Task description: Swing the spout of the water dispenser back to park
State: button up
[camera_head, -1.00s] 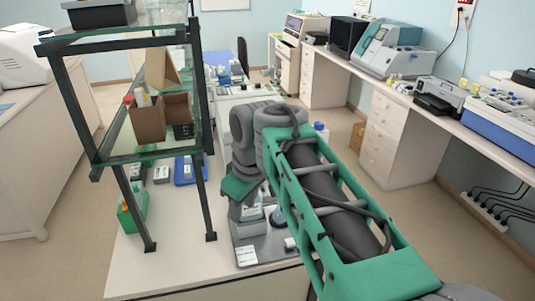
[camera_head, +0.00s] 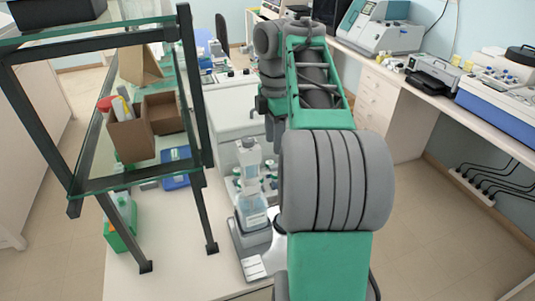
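A tall clear bottle-like unit with a pale top (camera_head: 251,195), which looks like the water dispenser, stands upright on a grey base (camera_head: 250,240) near the bench's front edge. I cannot make out its spout clearly; my arm covers the area to its right. My gripper (camera_head: 269,130) hangs from the far end of my arm, appearing above and slightly right of the dispenser's top in the picture. It is small and dark, and its fingers are too unclear to show open or shut. I see nothing held in it. Contact with the dispenser cannot be told.
A dark-framed glass shelf (camera_head: 137,183) stands left of the dispenser, holding a cardboard box (camera_head: 131,140). A blue tray (camera_head: 176,178) and a green container (camera_head: 119,228) are on the bench (camera_head: 185,260). Several small bottles stand behind the dispenser.

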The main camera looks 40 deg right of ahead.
aim_at(275, 166)
notch_tip(275, 166, down, 8)
jog(key=b, duration=0.6)
jog(key=shift+s+r+b, duration=0.1)
jog(key=shift+s+b, duration=0.05)
jog(key=shift+b, duration=0.15)
jog(key=shift+r, duration=0.1)
jog(key=shift+c, duration=0.5)
grip_shut()
